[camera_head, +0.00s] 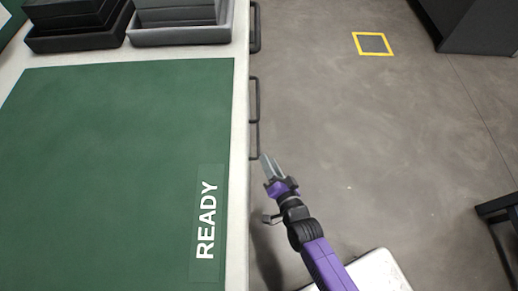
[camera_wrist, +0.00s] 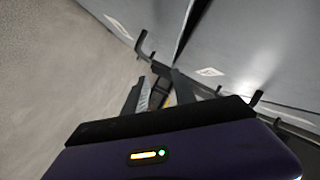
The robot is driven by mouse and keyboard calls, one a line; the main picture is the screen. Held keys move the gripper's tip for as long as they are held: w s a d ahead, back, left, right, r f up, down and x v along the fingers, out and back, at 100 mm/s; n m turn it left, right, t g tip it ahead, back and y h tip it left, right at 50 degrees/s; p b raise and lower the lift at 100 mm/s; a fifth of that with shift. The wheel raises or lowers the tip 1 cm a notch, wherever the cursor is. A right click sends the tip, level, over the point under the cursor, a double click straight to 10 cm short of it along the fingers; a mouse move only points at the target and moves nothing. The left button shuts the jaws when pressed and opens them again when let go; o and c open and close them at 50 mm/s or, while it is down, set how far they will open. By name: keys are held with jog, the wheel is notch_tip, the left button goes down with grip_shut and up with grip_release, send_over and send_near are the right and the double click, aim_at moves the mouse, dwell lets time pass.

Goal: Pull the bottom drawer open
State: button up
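The drawer handles show as dark bars along the bench's right side in the head view: a far one (camera_head: 255,27), a middle one (camera_head: 256,98) and a near, lower one (camera_head: 255,140). My gripper (camera_head: 269,164) is just beyond the near end of the lower handle, close to the bench side. In the wrist view my gripper (camera_wrist: 160,92) has its two fingers apart. Grey drawer fronts (camera_wrist: 240,45) with white diamond labels fill the upper right, with dark handle parts (camera_wrist: 146,46) close ahead of the fingers. I cannot tell whether a bar lies between them.
The bench top carries a green mat (camera_head: 110,150) marked READY, a black tray (camera_head: 75,40) and a grey tray (camera_head: 185,35). Open floor (camera_head: 400,150) lies to the right, with a yellow square (camera_head: 373,33). Dark furniture stands at the far right and right edge.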

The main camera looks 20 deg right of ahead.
jog(key=shift+m, duration=0.5)
jog(key=shift+w+d+f+b, duration=0.3)
jog(key=shift+w+f+b, duration=0.55)
jog(key=shift+w, duration=1.25)
jog(key=shift+w+d+f+b, duration=0.25)
jog(key=shift+w+f+b, duration=0.25)
jog(key=shift+w+f, duration=1.2)
jog(key=shift+w+d+f+b, duration=0.3)
jog(key=shift+w+f+b, duration=0.35)
jog(key=shift+w, duration=1.85)
grip_shut()
